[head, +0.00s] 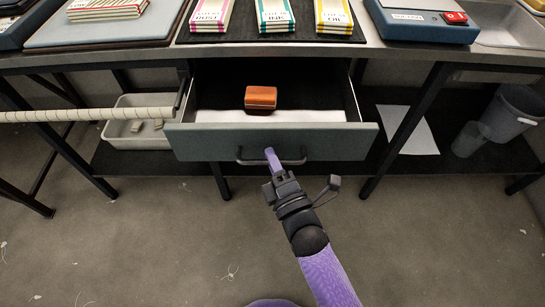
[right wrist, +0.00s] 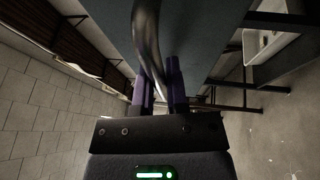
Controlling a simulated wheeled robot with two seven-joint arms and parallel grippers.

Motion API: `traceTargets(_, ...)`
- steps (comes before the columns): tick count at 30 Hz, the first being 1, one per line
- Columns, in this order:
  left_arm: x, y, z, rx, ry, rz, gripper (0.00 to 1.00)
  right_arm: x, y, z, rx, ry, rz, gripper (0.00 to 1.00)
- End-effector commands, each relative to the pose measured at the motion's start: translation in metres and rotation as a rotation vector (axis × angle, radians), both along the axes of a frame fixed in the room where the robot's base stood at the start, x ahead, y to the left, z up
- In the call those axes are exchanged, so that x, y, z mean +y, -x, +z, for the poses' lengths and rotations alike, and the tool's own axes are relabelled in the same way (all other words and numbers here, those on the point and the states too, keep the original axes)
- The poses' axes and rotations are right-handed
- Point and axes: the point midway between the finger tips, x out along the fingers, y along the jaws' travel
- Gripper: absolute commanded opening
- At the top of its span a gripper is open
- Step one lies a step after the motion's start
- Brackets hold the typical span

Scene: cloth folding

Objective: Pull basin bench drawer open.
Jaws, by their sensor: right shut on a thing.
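The grey-green bench drawer (head: 205,142) is pulled out from under the bench top. The drawer's dark bar handle (head: 291,162) runs along the lower front. In the right wrist view, the handle (right wrist: 147,45) passes between the purple fingers (right wrist: 160,88), with the drawer front behind. My left gripper is not in view.
The bench top (head: 365,52) holds several striped booklets (head: 275,14) and a blue scale-like device (head: 425,20). A wrapped roll (head: 85,115) sticks out left of the drawer. The floor in front is mostly clear.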

Motion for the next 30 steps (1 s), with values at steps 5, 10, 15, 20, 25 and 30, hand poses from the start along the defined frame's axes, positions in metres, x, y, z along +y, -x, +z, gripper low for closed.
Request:
traceTargets(5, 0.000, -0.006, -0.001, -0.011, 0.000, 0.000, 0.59, 0.000, 0.000, -0.001, 0.003, 0.001, -0.001, 0.00)
traceTargets(10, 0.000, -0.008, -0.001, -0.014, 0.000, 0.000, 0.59, -0.001, 0.000, -0.001, 0.003, 0.001, -0.001, 0.00)
traceTargets(15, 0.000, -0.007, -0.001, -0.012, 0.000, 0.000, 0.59, -0.001, 0.000, -0.001, 0.003, 0.001, -0.001, 0.28)
traceTargets(20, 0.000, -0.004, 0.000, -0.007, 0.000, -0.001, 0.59, 0.000, 0.000, 0.000, 0.002, 0.001, -0.001, 0.53)
traceTargets(25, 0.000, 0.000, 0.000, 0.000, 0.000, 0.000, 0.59, 0.000, 0.000, 0.000, 0.001, 0.000, -0.001, 0.53)
traceTargets(30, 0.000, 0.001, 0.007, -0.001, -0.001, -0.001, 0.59, -0.006, 0.014, -0.001, 0.003, 0.001, -0.001, 0.53)
